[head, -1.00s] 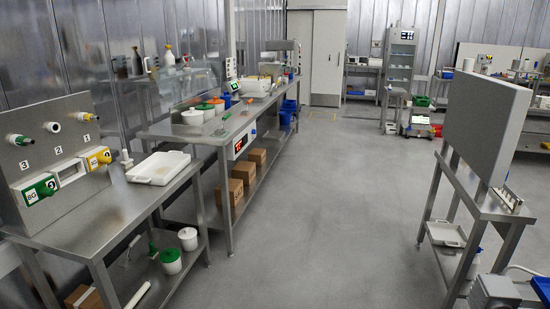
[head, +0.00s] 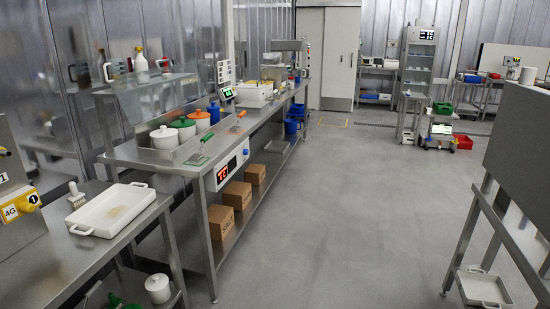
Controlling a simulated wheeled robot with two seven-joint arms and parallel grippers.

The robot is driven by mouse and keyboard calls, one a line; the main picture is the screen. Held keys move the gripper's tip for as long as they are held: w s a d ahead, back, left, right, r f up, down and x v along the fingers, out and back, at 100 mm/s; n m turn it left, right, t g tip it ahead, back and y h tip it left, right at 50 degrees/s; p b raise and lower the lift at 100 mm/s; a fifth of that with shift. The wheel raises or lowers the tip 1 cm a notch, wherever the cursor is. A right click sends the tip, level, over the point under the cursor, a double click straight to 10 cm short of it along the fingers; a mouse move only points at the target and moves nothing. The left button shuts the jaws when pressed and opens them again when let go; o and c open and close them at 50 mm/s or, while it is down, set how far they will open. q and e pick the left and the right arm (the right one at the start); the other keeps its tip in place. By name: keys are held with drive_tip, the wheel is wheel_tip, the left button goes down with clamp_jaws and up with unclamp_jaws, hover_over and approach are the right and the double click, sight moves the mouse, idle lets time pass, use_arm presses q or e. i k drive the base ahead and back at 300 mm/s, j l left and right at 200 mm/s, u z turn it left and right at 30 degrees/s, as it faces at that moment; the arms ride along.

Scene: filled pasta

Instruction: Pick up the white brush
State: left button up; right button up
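A small white brush-like object (head: 75,193) stands on the left steel table (head: 60,260), just left of the white tray (head: 112,211). It is small in the head view, so its bristles and handle are hard to make out. Neither of my grippers is in the head view.
The long bench (head: 170,172) behind holds several lidded pots and a green-handled tool (head: 200,152). A grey panel (head: 520,165) stands on the right. The floor (head: 340,220) between is clear.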

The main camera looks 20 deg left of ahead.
sight(77, 198)
drive_tip(key=i+u, duration=0.2)
drive_tip(key=i, duration=0.5)
drive_tip(key=i+l+u, duration=0.15)
drive_tip(key=i, duration=0.55)
drive_tip(key=i+u, duration=0.8)
drive_tip(key=i+l+u, duration=0.25)
drive_tip(key=u, duration=0.15)
drive_tip(key=i+l+u, duration=0.4)
drive_tip(key=k+j, duration=0.05)
drive_tip(key=j, duration=0.05)
